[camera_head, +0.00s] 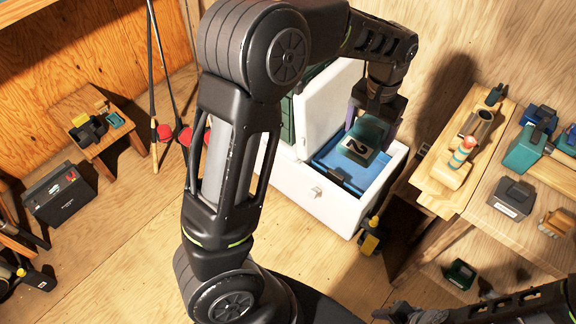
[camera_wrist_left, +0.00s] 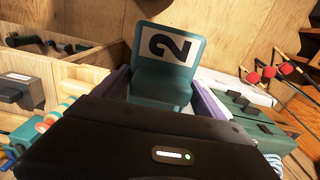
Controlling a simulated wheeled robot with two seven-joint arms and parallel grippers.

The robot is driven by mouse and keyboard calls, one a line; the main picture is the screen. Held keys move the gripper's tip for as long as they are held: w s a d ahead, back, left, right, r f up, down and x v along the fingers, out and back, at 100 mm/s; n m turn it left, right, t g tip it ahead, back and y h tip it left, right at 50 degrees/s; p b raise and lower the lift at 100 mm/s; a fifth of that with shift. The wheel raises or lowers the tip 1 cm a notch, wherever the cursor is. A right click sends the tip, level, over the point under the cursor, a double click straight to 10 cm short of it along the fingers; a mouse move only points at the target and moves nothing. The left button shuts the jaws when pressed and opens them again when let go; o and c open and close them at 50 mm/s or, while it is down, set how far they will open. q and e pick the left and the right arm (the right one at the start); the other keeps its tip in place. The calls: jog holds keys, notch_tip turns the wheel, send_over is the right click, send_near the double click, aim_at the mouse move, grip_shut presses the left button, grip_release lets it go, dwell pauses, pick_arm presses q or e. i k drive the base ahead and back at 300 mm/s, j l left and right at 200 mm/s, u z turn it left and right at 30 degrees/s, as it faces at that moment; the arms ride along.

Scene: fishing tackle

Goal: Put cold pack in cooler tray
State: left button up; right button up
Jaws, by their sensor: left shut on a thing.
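The cold pack (camera_head: 366,138) is a dark green block with a white label marked "2". My left gripper (camera_head: 373,120) points down over the open white cooler (camera_head: 318,192) and is shut on the cold pack. The cold pack is over the blue cooler tray (camera_head: 378,178); I cannot tell whether it touches it. In the left wrist view the cold pack (camera_wrist_left: 163,88) sits between the purple fingers. My right gripper (camera_head: 412,314) is at the bottom edge, only partly visible, its jaws unclear.
The cooler's white lid (camera_head: 325,105) stands open behind the tray. A wooden workbench (camera_head: 452,200) with several tackle items is on the right. A black and yellow bottle (camera_head: 370,238) stands by the cooler's front.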

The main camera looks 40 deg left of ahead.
aim_at(343, 174)
jog(key=i+j+u, duration=0.1)
jog(key=u, duration=0.35)
jog(key=i+j+u, duration=0.1)
jog(key=u, duration=0.35)
jog(key=i+j+u, duration=0.15)
jog(key=u, duration=0.25)
jog(key=i+u, duration=0.15)
jog(key=u, duration=0.3)
jog(key=i+u, duration=0.15)
jog(key=u, duration=0.3)
jog(key=i+u, duration=0.15)
jog(key=u, duration=0.15)
jog(key=i+u, duration=0.15)
jog(key=u, duration=0.15)
jog(key=i+j+z, duration=0.1)
jog(key=z, duration=1.05)
jog(key=j+z, duration=0.15)
jog(key=z, duration=0.35)
jog(key=i+z, duration=0.1)
jog(key=z, duration=0.4)
jog(key=j+z, duration=0.15)
jog(key=z, duration=0.8)
jog(key=j+z, duration=0.1)
jog(key=z, duration=0.4)
jog(key=k+z, duration=0.1)
jog(key=z, duration=0.4)
